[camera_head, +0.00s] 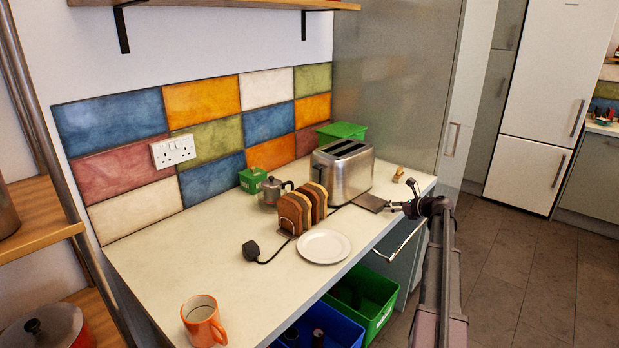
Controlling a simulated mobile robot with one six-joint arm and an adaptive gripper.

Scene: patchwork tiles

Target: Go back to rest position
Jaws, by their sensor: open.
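My arm rises at the right of the view, and my gripper (398,207) points left at the counter's right edge, just right of the toaster (343,168). Its jaws are open, though their small size makes the gap hard to see. A dark flat piece (370,202) lies between the gripper and the toaster; I cannot tell whether the gripper touches it. I see nothing clearly held.
The counter (160,262) holds a toast rack with slices (302,208), a white plate (324,246), an orange mug (203,320), a metal pot (272,191) and a black plug (251,250). Green (378,318) and blue (335,325) crates stand below. Floor at right is clear.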

